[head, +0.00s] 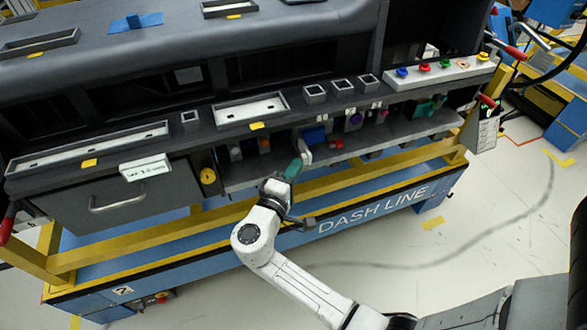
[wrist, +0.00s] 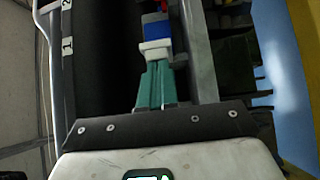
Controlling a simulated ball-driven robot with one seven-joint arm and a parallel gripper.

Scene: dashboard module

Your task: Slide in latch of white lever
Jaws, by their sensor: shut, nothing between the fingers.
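My gripper (head: 295,164) has teal fingers and is shut and empty, at the front of the dashboard shelf. A white piece, which looks like the white lever (head: 305,154), stands right at the fingertips. In the wrist view the shut fingers (wrist: 156,72) point straight at the white piece (wrist: 155,48), with a blue block (wrist: 157,28) just behind it. The tips look touching or nearly touching it; I cannot tell which. The latch itself cannot be made out. The blue block also shows in the head view (head: 314,135).
The dashboard shelf (head: 240,177) holds other small coloured controls, among them an orange one (head: 264,145) and a red one (head: 336,144). A yellow rail (head: 330,172) runs below the shelf. A drawer with a handle (head: 118,203) is at left. The floor in front is clear.

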